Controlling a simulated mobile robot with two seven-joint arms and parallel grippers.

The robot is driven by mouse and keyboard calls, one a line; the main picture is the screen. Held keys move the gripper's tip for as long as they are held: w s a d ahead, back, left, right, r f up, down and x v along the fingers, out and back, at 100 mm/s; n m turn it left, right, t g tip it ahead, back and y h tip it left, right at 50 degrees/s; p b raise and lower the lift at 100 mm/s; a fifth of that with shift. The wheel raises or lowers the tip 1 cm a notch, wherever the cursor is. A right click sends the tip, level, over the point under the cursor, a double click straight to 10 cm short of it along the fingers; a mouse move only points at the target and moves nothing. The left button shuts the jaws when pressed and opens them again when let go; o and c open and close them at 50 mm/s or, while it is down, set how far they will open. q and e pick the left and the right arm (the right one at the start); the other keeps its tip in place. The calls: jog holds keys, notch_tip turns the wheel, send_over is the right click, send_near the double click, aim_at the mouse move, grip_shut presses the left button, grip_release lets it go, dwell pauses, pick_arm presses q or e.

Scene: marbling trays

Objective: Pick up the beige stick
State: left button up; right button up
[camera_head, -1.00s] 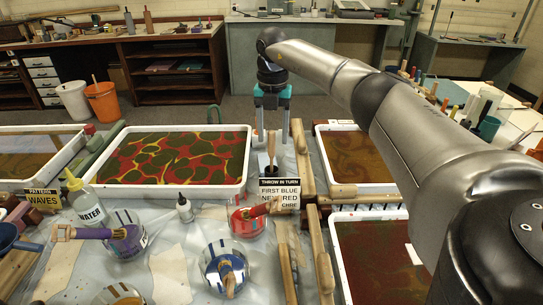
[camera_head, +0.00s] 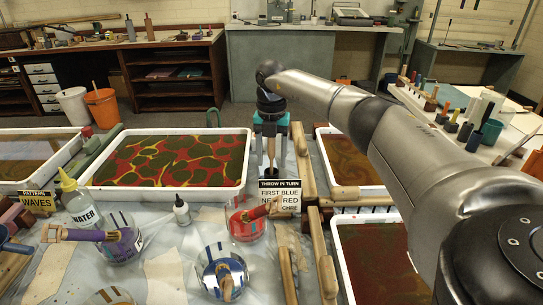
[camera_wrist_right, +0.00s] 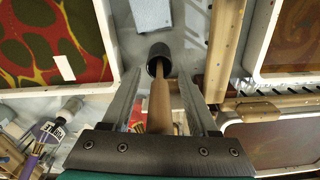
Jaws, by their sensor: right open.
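The beige stick (camera_wrist_right: 160,105) stands in a small dark cup (camera_wrist_right: 158,56) in the right wrist view. My right gripper (camera_wrist_right: 161,78) is open, pointing down, with one finger on each side of the stick. Gaps show between the stick and both fingers, so it is not clamped. My left gripper is not in view.
A red and green marbled tray (camera_head: 90,197) lies left of the stick. A sign (camera_head: 280,196) stands in front of it. Wooden bars (camera_head: 303,160) and more trays (camera_head: 322,160) lie to the right. Jars (camera_head: 222,268) and a water bottle (camera_head: 80,205) stand nearer.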

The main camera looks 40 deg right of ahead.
jog(key=shift+f, duration=0.2)
grip_shut()
dwell(0.4)
